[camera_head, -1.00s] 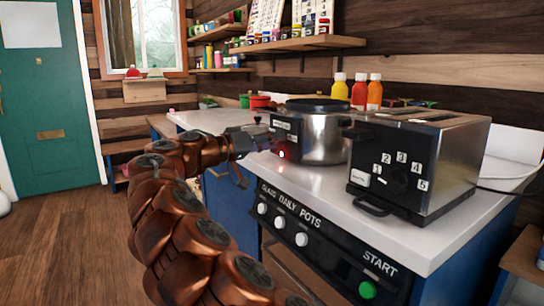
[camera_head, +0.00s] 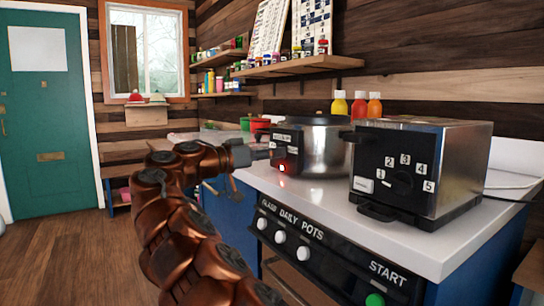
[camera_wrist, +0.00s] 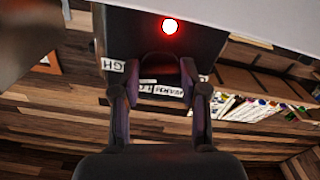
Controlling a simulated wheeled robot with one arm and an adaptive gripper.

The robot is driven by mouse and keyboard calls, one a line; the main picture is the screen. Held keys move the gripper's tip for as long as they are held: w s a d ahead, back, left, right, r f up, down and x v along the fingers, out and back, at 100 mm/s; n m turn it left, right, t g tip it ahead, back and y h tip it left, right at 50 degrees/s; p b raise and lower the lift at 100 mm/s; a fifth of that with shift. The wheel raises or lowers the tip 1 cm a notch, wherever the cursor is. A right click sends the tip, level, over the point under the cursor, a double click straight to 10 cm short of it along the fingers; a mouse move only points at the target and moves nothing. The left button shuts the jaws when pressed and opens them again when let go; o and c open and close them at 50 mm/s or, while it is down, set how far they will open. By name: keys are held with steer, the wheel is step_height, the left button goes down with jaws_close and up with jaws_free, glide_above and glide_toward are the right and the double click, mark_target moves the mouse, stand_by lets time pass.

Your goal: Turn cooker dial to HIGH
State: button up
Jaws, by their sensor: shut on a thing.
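The cooker (camera_head: 325,148) is a round silver pot with a dark lid, standing on the white counter. Its black control panel (camera_wrist: 200,40) fills the upper middle of the wrist view, with white labels and a glowing red light (camera_wrist: 170,26). The red light also shows in the head view (camera_head: 283,169). The dark dial (camera_wrist: 160,88) sits between my fingertips, mostly hidden and hard to tell from them. My gripper (camera_wrist: 160,70) is shut on it, against the panel. In the head view my gripper (camera_head: 262,153) reaches the cooker's left side. The dial's exact setting is unclear.
A toaster (camera_head: 450,165) with a numbered dial stands close to the cooker's right. Bottles (camera_head: 358,104) stand behind it. A shelf (camera_head: 300,67) hangs on the wall above. The counter front has white knobs (camera_head: 279,237) and a green start button (camera_head: 375,299).

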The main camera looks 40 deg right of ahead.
steer(key=o, duration=1.1)
steer(key=shift+o, duration=0.2)
steer(key=a, duration=1.2)
steer(key=shift+w, duration=0.35)
steer(key=shift+r, duration=0.1)
